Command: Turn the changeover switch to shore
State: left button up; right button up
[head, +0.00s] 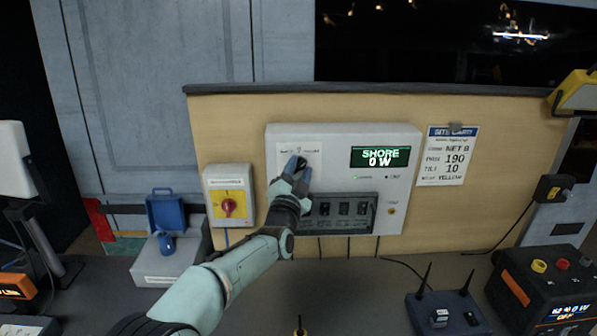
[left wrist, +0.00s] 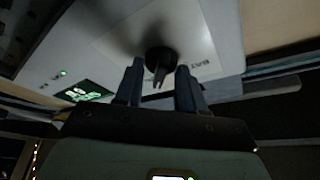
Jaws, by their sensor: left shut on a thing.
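The changeover switch is a black knob (left wrist: 160,62) on a white label of the grey wall panel (head: 340,134). In the head view my left gripper (head: 299,168) is at this label and mostly hides the knob. In the left wrist view my left gripper's fingertips (left wrist: 160,76) stand on either side of the knob, and the gripper is shut on it. The panel's green display (head: 380,157) reads SHORE and 0 W. A small green lamp is lit below it. My right gripper is not in view.
A blue-lidded socket box (head: 168,262) stands further left. A site card (head: 447,156) hangs right of the panel. A router (head: 445,312) and a power unit (head: 545,290) sit on the counter at right.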

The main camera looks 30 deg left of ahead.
pick_arm(q)
jog(key=shift+m, duration=0.4)
jog(key=o, duration=1)
jog(key=shift+s+d+f, duration=0.1)
jog(key=shift+s+f, duration=0.1)
jog(key=shift+s, duration=0.25)
jog(key=shift+b+v, duration=1.55)
jog(key=shift+v, duration=4.65)
jog(key=shift+r, duration=0.1)
